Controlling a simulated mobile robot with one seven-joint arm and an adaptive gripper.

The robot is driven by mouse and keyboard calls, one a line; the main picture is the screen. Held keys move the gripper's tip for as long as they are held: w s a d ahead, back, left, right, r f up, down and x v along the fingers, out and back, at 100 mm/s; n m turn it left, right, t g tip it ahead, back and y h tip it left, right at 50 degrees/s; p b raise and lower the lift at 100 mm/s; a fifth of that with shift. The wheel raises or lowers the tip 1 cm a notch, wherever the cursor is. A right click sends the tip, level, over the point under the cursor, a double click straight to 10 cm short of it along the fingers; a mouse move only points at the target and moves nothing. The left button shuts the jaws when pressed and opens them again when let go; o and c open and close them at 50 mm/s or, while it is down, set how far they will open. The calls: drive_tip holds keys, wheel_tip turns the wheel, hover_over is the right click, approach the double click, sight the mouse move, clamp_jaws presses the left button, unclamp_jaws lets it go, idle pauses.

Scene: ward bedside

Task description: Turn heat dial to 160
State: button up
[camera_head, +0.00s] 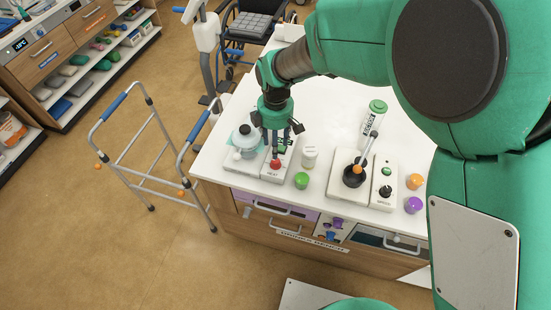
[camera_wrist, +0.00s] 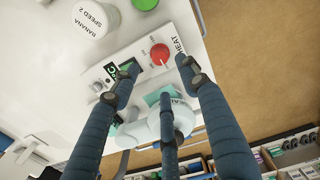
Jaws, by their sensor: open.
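The red heat dial (camera_head: 275,164) sits on the front end of a white control box labelled HEAT (camera_head: 271,174). In the wrist view the dial (camera_wrist: 160,54) is a red disc with a pale pointer line; small marks surround it but are too small to read. My gripper (camera_head: 277,138) points down over the box, a little behind the dial. In the wrist view its dark blue fingers (camera_wrist: 158,78) are spread apart and empty, with two tips either side of the dial's near side. They appear apart from the dial. The part of the box below the fingers is partly hidden.

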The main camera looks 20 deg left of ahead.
sight(276, 163)
wheel_tip(276, 163, down, 8)
drive_tip(key=shift+f+b, duration=0.25)
drive_tip(key=shift+b, duration=0.35)
clamp_jaws()
